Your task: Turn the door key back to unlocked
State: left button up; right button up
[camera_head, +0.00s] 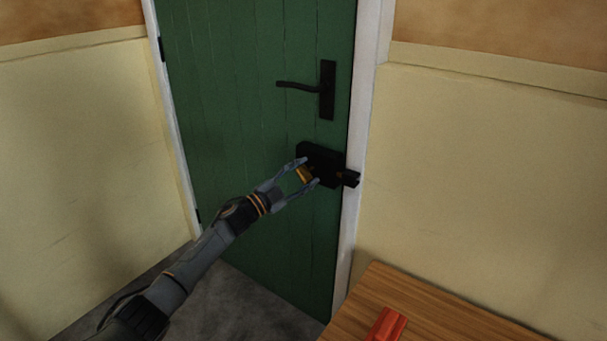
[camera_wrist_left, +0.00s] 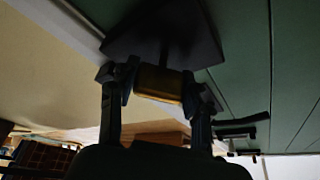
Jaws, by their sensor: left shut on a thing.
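The green door (camera_head: 250,80) is closed in its white frame. A black lock box (camera_head: 321,160) sits on it below the handle, near the right edge. A brass key (camera_head: 304,174) sticks out from the lock box. My left gripper (camera_head: 307,172) is at the lock, its fingers on either side of the key. In the left wrist view the brass key (camera_wrist_left: 159,83) lies between the two fingertips of my left gripper (camera_wrist_left: 160,85), below the dark lock box (camera_wrist_left: 163,35). The fingers are shut on the key and partly cover its sides. My right gripper is not in view.
A black lever handle (camera_head: 326,90) is above the lock. A wooden table (camera_head: 430,318) with a red object (camera_head: 387,325) stands at the lower right. Grey floor shows below the door.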

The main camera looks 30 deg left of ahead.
pick_arm(q)
jog(key=shift+r+m+g, duration=0.1)
jog(key=shift+m+g, duration=0.3)
jog(key=shift+m, duration=0.7)
jog(key=m+g+p, duration=0.2)
jog(key=m, duration=0.3)
jog(key=shift+m+p, duration=0.45)
jog(key=shift+m, duration=0.05)
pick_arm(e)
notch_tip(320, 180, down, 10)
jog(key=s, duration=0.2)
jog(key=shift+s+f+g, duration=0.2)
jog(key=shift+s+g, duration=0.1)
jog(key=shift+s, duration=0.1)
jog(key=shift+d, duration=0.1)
pick_arm(q)
jog(key=o, duration=1.2)
jog(key=shift+c, duration=0.2)
jog(key=v, duration=1.2)
